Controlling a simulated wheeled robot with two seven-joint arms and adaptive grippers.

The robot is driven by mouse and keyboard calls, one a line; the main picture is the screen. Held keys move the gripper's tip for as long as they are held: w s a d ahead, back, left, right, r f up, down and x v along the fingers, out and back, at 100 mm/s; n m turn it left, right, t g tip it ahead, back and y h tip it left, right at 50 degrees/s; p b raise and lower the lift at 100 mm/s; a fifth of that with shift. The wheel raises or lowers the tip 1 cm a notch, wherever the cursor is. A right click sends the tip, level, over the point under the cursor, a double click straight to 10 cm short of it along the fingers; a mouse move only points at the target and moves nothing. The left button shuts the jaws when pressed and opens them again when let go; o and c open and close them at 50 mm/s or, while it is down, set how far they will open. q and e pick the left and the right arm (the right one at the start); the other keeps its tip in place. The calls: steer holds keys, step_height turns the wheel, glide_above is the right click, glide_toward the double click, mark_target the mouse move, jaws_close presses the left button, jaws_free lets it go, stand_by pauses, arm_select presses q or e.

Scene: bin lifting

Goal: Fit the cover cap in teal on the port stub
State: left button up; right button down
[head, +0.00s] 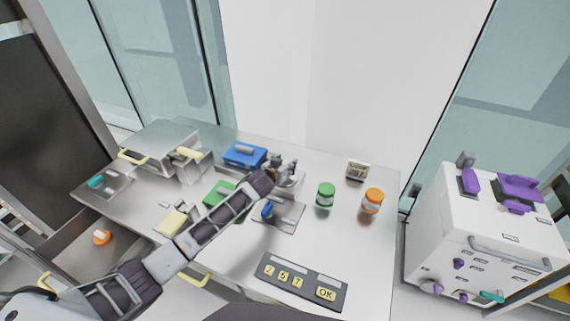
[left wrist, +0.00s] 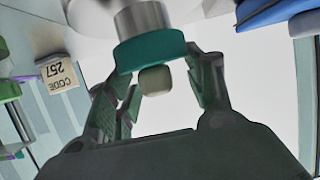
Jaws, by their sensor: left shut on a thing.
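The teal cover cap (left wrist: 150,50) shows in the left wrist view as a wide teal ring with a rounded beige-grey knob (left wrist: 155,80). My left gripper (left wrist: 160,75) has its fingers on either side of the cap and is shut on it. A bare metal cylinder (left wrist: 143,18), which looks like the port stub, lies in line with the cap on the side away from the knob. It meets the cap's rim in this view; I cannot tell whether the cap is seated. In the head view, my left gripper (head: 283,166) hides the cap. My right gripper is not in view.
A blue box (head: 244,153) stands beside my left gripper. A green jar (head: 325,196), an orange jar (head: 372,201) and a code sign (head: 358,169) stand to the right. A keypad (head: 300,283) lies in front. A blue-handled plate (head: 280,215) is nearer me.

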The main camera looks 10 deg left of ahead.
arm_select(q)
steer(key=shift+f, duration=0.1)
stand_by(0.3)
steer(key=o, duration=1.1)
steer(key=o, duration=0.5)
steer(key=shift+r+p, duration=2.2)
steer(key=shift+r, duration=1.05)
